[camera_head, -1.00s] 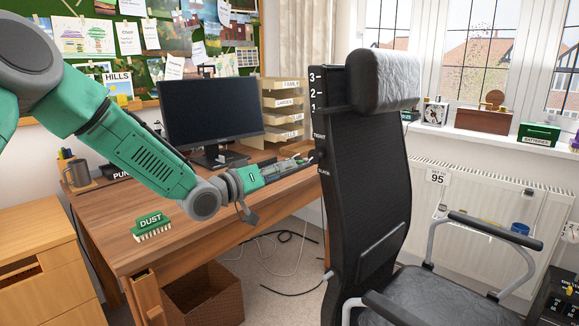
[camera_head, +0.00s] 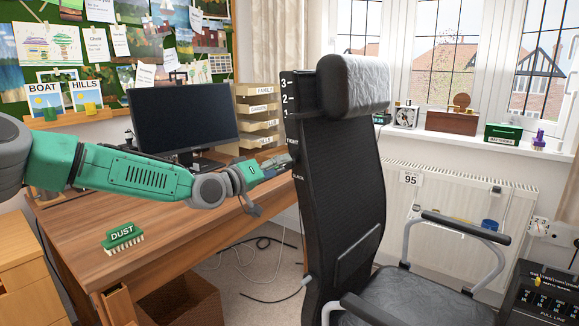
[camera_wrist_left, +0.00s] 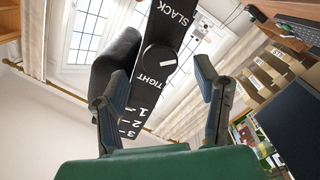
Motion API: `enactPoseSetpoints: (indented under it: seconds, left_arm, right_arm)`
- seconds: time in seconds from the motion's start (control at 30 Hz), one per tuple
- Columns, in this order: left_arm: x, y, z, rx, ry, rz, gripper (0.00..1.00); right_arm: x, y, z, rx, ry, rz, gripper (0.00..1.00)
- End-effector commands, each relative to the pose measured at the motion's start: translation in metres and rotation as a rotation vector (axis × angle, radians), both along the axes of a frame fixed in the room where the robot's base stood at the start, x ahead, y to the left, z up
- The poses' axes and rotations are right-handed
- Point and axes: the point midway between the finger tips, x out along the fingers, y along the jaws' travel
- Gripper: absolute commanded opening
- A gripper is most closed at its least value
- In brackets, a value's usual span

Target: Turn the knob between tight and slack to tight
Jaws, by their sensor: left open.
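The knob (camera_wrist_left: 158,60) is a round black dial on the black side panel (camera_wrist_left: 118,148) of the office chair (camera_head: 340,200). In the left wrist view it sits between the white words TIGHT (camera_wrist_left: 150,80) and SLACK (camera_wrist_left: 173,12). Its white mark points to the right, toward neither word. My left gripper (camera_head: 277,164) is open, with its fingers toward the panel edge between the same two words. In the wrist view the two fingers stand either side of the knob, apart from it. In the head view the knob is not clearly seen. My right gripper is not in view.
The wooden desk (camera_head: 180,235) carries a monitor (camera_head: 184,118), letter trays (camera_head: 258,108) and a green DUST brush (camera_head: 122,237). The chair's headrest (camera_head: 352,85) stands above the panel. A radiator (camera_head: 450,190) is behind the chair.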

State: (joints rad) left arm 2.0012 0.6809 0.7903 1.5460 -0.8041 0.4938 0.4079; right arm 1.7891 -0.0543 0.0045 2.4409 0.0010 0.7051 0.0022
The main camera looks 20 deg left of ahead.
Motion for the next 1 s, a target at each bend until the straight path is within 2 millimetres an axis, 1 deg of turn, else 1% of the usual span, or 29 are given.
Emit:
enactPoseSetpoints:
  seconds: [0.03,0.1,0.2,0.3,0.43,0.67,0.7,0.77,0.8,0.83,1.0]
  left_arm:
    - [0.009,-0.004,-0.002,0.001,-0.002,0.001,0.57]
    - [0.020,-0.010,-0.002,0.001,0.000,0.001,0.57]
    - [0.031,-0.015,-0.001,0.001,-0.001,0.001,0.57]
    - [0.038,-0.018,-0.001,0.000,-0.001,0.001,0.57]
    - [0.042,-0.020,0.000,-0.002,-0.001,0.001,0.57]
    - [0.043,-0.021,0.000,-0.001,0.000,0.001,0.57]
    - [0.043,-0.021,0.000,-0.001,0.000,0.001,0.49]
    - [0.043,-0.021,0.000,-0.001,0.000,0.001,0.28]
    - [0.043,-0.020,0.000,-0.001,0.000,0.001,0.14]
    - [0.043,-0.020,0.000,-0.001,0.000,0.001,0.04]
    - [0.043,-0.020,-0.001,0.000,0.001,0.002,0.04]
  right_arm:
    - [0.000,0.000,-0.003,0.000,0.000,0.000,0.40]
    - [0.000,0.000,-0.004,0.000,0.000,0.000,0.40]
    - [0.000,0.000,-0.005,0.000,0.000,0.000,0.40]
    - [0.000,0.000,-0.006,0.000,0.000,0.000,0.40]
    - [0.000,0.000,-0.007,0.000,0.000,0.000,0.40]
    - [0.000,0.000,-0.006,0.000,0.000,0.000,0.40]
    - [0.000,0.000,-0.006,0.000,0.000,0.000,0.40]
    - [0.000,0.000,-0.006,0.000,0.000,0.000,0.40]
    - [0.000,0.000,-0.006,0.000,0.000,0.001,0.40]
    - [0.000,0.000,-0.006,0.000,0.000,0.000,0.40]
    - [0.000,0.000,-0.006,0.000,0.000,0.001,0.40]
